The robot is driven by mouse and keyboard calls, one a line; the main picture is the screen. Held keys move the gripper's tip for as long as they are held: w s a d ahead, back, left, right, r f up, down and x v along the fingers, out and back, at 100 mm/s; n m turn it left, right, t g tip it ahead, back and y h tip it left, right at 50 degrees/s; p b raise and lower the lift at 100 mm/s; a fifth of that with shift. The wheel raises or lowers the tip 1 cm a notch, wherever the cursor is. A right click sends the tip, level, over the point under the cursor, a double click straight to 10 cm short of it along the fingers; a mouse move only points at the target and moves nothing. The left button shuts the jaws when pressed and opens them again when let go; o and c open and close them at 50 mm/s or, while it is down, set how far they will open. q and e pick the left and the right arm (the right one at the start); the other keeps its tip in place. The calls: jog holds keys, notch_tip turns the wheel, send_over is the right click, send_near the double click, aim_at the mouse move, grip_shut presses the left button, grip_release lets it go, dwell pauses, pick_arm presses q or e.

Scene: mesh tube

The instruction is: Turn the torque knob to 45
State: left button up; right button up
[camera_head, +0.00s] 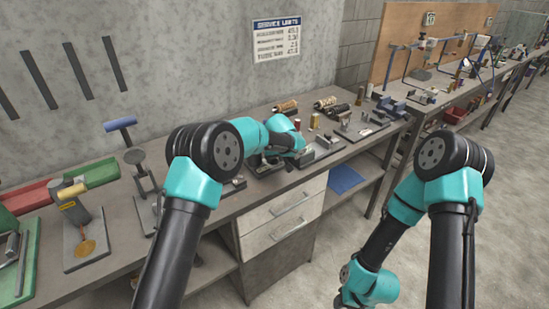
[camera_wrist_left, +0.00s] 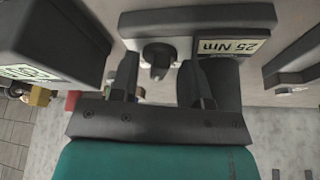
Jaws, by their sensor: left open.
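The torque knob (camera_wrist_left: 158,70) is a small dark knob on a pale mount, seen in the left wrist view. A label (camera_wrist_left: 232,46) reading "25 Nm" shows upside down just to its right. My left gripper (camera_wrist_left: 157,64) is open, with one finger on each side of the knob. Gaps show between the fingers and the knob, and I cannot tell how deep the fingers reach. In the head view my left arm reaches over the bench, and its wrist hides the knob. My right arm hangs at the right, with its gripper out of view.
The long workbench (camera_head: 232,204) carries tools and fixtures on both sides of my left arm. A dark box (camera_wrist_left: 50,45) stands close left of my gripper in the wrist view. A "SERVICE LIMITS" sign (camera_head: 277,38) hangs on the wall. The floor at right is clear.

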pick_arm(q)
jog(key=shift+c, duration=0.2)
grip_shut()
jog(key=shift+a+m+h, duration=0.1)
jog(key=shift+m+h, duration=0.2)
jog(key=shift+m, duration=0.4)
jog(key=shift+o, duration=0.2)
grip_release()
jog(key=shift+r, duration=0.1)
jog(key=v, duration=1.7)
jog(key=shift+s, duration=0.25)
